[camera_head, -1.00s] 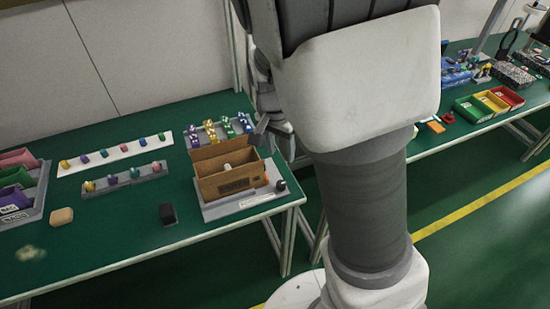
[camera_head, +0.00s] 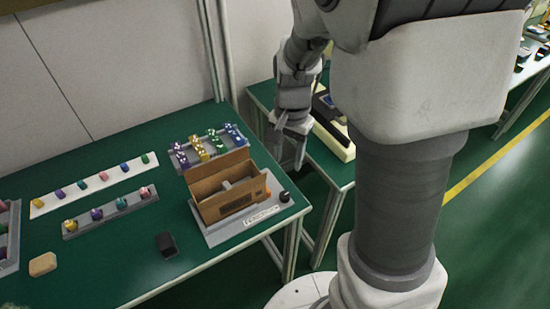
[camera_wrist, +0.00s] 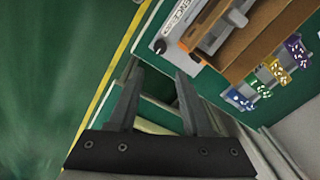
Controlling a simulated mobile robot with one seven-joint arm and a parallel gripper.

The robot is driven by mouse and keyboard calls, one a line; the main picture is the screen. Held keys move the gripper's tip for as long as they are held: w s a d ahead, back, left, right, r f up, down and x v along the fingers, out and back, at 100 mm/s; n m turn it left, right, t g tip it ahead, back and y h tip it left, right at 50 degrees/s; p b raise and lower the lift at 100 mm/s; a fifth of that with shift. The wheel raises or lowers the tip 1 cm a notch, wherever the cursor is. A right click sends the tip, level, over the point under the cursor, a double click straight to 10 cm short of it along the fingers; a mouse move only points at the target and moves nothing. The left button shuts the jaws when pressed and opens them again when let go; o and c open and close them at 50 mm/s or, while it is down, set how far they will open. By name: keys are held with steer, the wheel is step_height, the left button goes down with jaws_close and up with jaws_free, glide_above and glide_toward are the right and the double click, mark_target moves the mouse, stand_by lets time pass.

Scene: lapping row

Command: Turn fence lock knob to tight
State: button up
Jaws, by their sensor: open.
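The fence lock knob (camera_head: 284,196) is a small black knob on the right end of a grey base plate (camera_head: 222,231). It also shows in the wrist view (camera_wrist: 159,46), beside the plate's label. A brown open-topped box (camera_head: 211,209) with a light bar inside stands on the plate. My gripper (camera_head: 288,150) is open and empty, pointing down, above and beyond the knob in the head view. In the wrist view my gripper (camera_wrist: 158,77) has its spread fingertips just below the knob in the picture, apart from it. The knob's pointer direction is too small to tell.
A rack of coloured dice-like pieces (camera_head: 208,146) stands behind the box. Rows of small coloured pegs (camera_head: 103,176) lie left. A black block (camera_head: 166,244) and a tan block (camera_head: 42,264) lie in front. A gap separates this table from the one at right.

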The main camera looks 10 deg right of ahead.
mark_target(285, 195)
step_height(285, 195, down, 15)
steer(key=b, duration=0.4)
steer(key=shift+a+r+b, duration=0.1)
steer(key=shift+r+b, duration=0.05)
steer(key=shift+b, duration=0.15)
steer(key=shift+w, duration=0.1)
steer(key=shift+r, duration=0.1)
jaws_close()
